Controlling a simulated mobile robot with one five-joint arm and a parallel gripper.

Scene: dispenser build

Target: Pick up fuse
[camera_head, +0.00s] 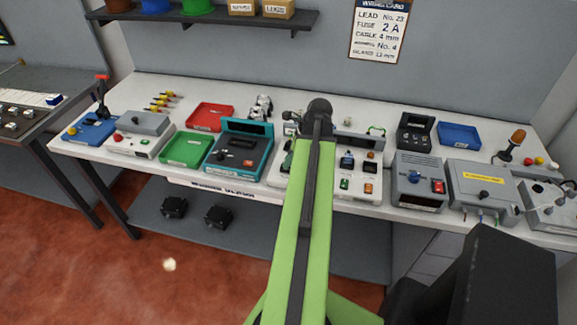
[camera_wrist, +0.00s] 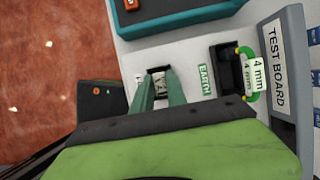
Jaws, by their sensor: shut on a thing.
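The fuse (camera_wrist: 157,84) shows in the wrist view as a small pale piece with dark marks. It sits between the two green fingers of my gripper (camera_wrist: 160,86), which are shut on it. The fuse is at a dark opening in a pale panel; I cannot tell whether it is clear of that opening. In the head view my green arm hides the gripper's tips and the fuse.
A grey board marked TEST BOARD (camera_wrist: 283,75) stands close right of my gripper, with a green cable loop (camera_wrist: 248,75). A teal-framed device (camera_head: 238,147) and a green tray (camera_head: 187,149) are left of my arm. A grey box (camera_head: 420,180) is right.

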